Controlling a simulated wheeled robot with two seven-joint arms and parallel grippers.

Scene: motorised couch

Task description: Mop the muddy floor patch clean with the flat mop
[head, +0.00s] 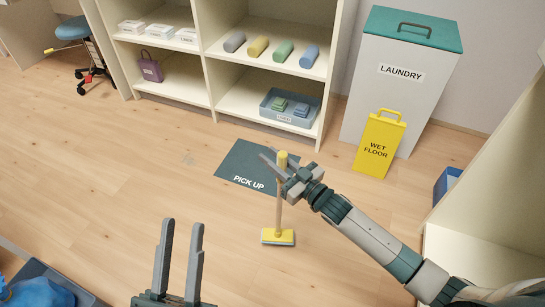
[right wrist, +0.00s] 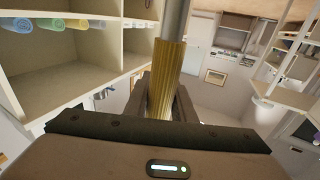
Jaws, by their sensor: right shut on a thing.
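I cannot tell whether the head touches the floor. My right gripper (head: 273,164) is shut on the yellow grip near its top. The right wrist view shows the ribbed yellow grip (right wrist: 166,75) between the fingers. My left gripper (head: 180,224) is at the bottom of the head view, fingers apart and empty, away from the mop.
A dark "PICK UP" mat (head: 235,170) lies behind the mop. A yellow wet floor sign (head: 378,146) stands before the laundry bin (head: 395,90). Shelves (head: 225,60) line the back. A blue bag (head: 40,293) is at bottom left. The floor (head: 110,175) left of the mop is clear.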

